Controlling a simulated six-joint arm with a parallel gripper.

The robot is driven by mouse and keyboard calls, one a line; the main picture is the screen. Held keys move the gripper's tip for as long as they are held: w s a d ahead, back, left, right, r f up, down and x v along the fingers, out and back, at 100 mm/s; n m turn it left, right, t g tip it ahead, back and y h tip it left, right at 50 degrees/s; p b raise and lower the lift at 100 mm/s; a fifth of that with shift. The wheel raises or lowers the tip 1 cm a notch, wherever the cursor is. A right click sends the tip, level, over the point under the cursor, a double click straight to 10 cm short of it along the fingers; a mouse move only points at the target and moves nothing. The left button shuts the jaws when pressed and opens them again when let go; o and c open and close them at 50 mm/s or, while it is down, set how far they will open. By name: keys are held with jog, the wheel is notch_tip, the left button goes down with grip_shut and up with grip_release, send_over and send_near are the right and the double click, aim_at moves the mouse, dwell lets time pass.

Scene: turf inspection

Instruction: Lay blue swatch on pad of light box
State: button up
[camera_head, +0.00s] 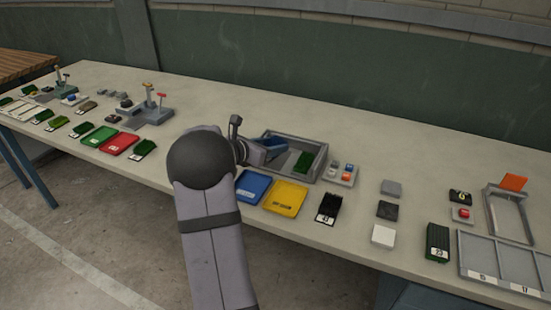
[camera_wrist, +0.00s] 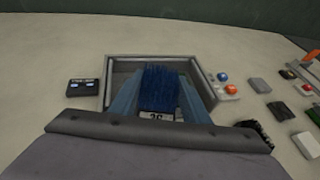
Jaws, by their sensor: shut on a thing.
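The blue swatch (camera_wrist: 158,86) shows in the wrist view as a dark blue tufted piece with a white numbered label at its near end. My gripper (camera_wrist: 160,100) is shut on it, one finger on each side. In the head view my gripper (camera_head: 276,147) is over the left part of a grey open-topped box (camera_head: 322,160), which I take for the light box. Its rim also shows in the wrist view (camera_wrist: 109,80). A green patch (camera_head: 304,160) shows inside the box at the right. The floor under the swatch is hidden, and I cannot tell whether the swatch touches it.
A panel with orange and blue buttons (camera_head: 343,173) stands just right of the box. A small black unit (camera_wrist: 83,87) lies to its left. Blue (camera_head: 252,186) and yellow (camera_head: 286,197) trays lie in front. A black numbered swatch (camera_head: 328,207) is near the table's edge.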

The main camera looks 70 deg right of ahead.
jog(key=s+d+r, duration=0.1)
jog(key=s+d, duration=0.5)
jog(key=w+d+r+n+t, duration=0.1)
jog(key=w+d+n+t, duration=0.2)
jog(key=w, duration=0.5)
jog(key=shift+t+h, duration=0.3)
jog(key=shift+h, duration=0.1)
jog(key=shift+s+a+f, duration=0.1)
jog(key=shift+a+f, duration=0.15)
jog(key=shift+f, duration=1.4)
jog(key=shift+a+f, duration=0.25)
jog(key=shift+f, duration=1.4)
jog(key=shift+s+a+f, duration=0.1)
jog(key=shift+a+f, duration=0.15)
jog(key=shift+f, duration=1.4)
jog(key=shift+f+b, duration=0.2)
jog(key=shift+b, duration=0.25)
jog(key=o, duration=1)
jog(key=shift+r, duration=0.2)
